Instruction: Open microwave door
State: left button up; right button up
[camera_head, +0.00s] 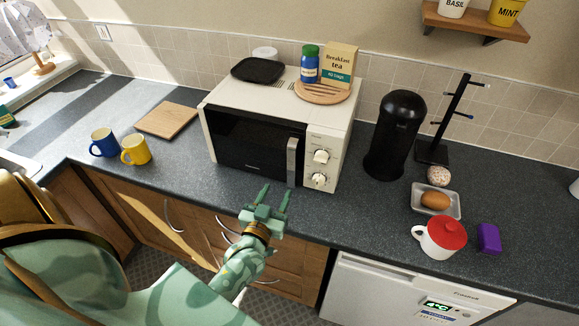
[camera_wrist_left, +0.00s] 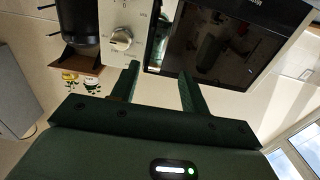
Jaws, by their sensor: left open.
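The white microwave (camera_head: 328,110) stands on the dark worktop with its black-glass door (camera_head: 250,146) shut. The silver vertical handle (camera_head: 292,161) is at the door's right edge, beside two round knobs. My left gripper (camera_head: 276,192) is open and empty in front of the microwave, just below and left of the handle, apart from it. In the left wrist view the two green fingers (camera_wrist_left: 158,85) point at the microwave front, with a knob (camera_wrist_left: 122,40) and the dark door glass (camera_wrist_left: 235,35) beyond them. My right gripper is in neither view.
A black tray (camera_head: 258,69), a jar (camera_head: 310,64) and a tea box (camera_head: 340,63) sit on top of the microwave. A blue mug (camera_head: 104,143) and a yellow mug (camera_head: 136,150) stand to its left. A black canister (camera_head: 393,136) stands to its right. The worktop before the door is clear.

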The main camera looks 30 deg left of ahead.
aim_at(291, 163)
pick_arm(q)
jog(key=b+x, duration=0.4)
jog(key=x, duration=0.6)
jog(key=shift+w+f+b, duration=0.2)
jog(key=shift+w+b, duration=0.2)
jog(key=shift+w+a+r, duration=0.1)
jog(key=shift+w+r, duration=0.05)
jog(key=shift+w, duration=0.2)
jog(key=shift+c, duration=0.6)
grip_shut()
